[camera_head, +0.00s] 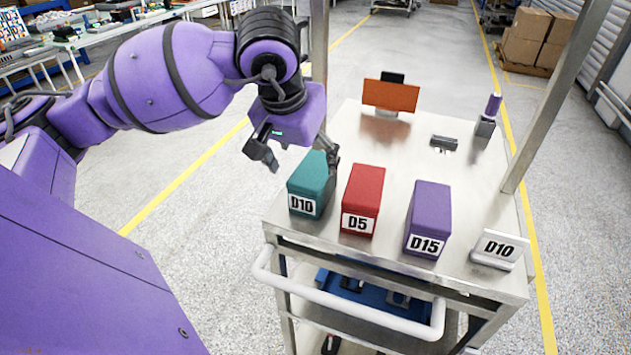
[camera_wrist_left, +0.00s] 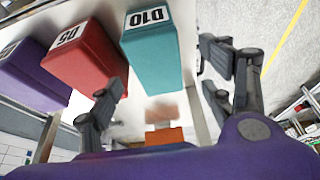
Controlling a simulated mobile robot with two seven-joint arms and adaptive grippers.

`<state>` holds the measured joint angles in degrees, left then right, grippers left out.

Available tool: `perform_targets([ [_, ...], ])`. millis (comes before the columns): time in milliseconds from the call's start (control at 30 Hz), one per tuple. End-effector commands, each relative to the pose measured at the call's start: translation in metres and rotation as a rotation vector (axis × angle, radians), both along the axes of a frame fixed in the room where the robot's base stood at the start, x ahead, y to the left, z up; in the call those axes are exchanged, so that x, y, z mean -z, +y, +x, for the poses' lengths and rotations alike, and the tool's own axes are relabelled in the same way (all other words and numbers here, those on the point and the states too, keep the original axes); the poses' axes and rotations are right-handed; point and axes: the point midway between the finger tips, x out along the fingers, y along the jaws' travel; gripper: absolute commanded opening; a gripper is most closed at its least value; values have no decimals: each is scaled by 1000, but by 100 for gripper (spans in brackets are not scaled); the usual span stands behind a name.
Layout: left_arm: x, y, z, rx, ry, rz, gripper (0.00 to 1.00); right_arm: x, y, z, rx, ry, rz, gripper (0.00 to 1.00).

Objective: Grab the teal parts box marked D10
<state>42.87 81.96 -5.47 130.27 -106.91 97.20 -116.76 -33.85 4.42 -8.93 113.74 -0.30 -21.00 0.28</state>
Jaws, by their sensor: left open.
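The teal box (camera_head: 313,183) marked D10 stands upright at the left front of the metal cart's top. My left gripper (camera_head: 300,163) is open and empty, just above and behind the teal box, its fingers spread to either side. In the left wrist view the teal box (camera_wrist_left: 155,58) lies ahead of the gap between the open fingers (camera_wrist_left: 170,95), and I see no contact. The right gripper is not in view.
Beside the teal box stand a red box (camera_head: 362,200) marked D5 and a purple box (camera_head: 429,220) marked D15. A D10 sign (camera_head: 498,249) stands at the right front corner. An orange panel (camera_head: 390,96) is at the back.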

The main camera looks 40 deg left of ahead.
Motion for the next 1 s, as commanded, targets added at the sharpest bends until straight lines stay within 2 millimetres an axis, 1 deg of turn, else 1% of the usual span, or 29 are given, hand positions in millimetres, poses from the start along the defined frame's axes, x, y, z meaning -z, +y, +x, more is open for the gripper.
perform_targets([
  [67,9,0,3,0,2,-3,73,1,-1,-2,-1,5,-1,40],
  [167,18,0,9,-1,1,-6,73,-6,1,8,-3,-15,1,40],
  [300,35,0,19,-2,1,-6,73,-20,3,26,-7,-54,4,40],
  [433,50,2,24,-1,1,-5,73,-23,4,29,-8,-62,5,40],
  [567,54,3,26,-2,0,-3,73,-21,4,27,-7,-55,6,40],
  [833,54,3,26,-2,0,-3,73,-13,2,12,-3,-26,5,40],
  [1000,55,3,26,-1,0,-3,73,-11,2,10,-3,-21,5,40],
])
